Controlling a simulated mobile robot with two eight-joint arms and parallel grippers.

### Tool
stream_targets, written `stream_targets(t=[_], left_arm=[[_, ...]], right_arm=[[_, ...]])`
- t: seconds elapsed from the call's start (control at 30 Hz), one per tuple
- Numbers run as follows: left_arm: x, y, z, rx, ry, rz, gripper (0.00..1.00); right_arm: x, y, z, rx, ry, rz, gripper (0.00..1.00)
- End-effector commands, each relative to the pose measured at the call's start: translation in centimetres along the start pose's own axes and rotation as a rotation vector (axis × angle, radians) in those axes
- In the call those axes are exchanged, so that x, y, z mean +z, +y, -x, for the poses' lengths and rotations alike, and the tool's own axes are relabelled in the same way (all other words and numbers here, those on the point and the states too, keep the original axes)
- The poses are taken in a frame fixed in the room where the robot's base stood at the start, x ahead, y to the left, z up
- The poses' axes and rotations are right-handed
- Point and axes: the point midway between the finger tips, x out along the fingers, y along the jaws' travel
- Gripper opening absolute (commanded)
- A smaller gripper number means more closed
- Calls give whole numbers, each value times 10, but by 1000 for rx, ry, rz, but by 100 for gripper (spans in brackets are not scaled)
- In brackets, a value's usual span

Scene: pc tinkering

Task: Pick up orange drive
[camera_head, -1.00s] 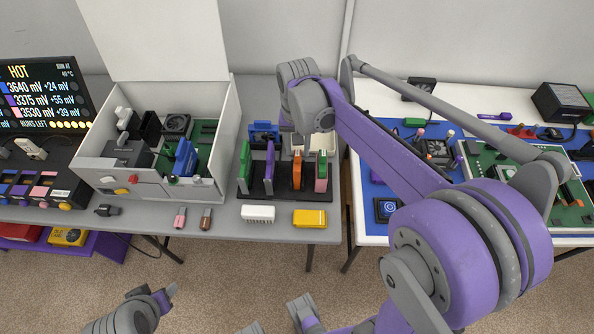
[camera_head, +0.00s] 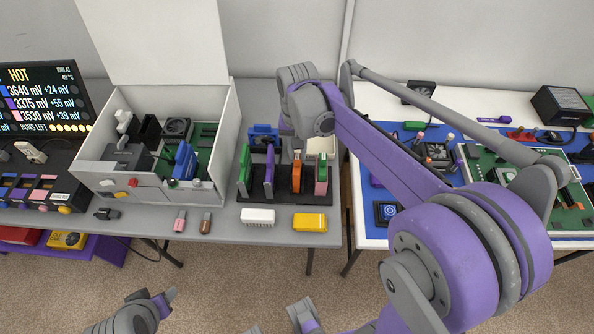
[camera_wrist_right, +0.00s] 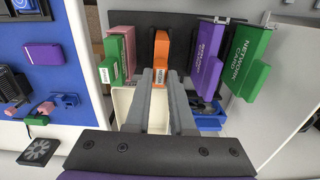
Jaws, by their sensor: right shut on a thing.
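The orange drive (camera_head: 296,178) stands upright in a dark rack (camera_head: 330,198), between a purple card (camera_head: 269,168) and a pink-and-green card (camera_head: 321,178). In the right wrist view the orange drive (camera_wrist_right: 161,55) with a white label lies between my right fingertips. My right gripper (camera_wrist_right: 160,78) is shut on it from above. In the head view my right wrist partly hides the rack's back. My left gripper (camera_head: 166,298) is low at the bottom edge, away from the table; its jaws do not show clearly.
A green network card (camera_wrist_right: 247,62) and the purple card stand close beside the drive. White (camera_head: 257,216) and yellow (camera_head: 310,222) blocks lie in front of the rack. An open white PC case (camera_head: 226,140) is on the left. A second table with a blue mat is on the right.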

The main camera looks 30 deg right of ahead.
Motion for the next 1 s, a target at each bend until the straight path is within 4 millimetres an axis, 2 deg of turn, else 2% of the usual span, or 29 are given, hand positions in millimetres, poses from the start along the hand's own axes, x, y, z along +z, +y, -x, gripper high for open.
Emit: stream_targets(t=[0.73,1.0], left_arm=[[-11,0,15,0,7,0,50],[-24,0,32,0,16,0,50]], right_arm=[[0,0,24,0,0,0,0],[0,0,50,-1,2,0,0]])
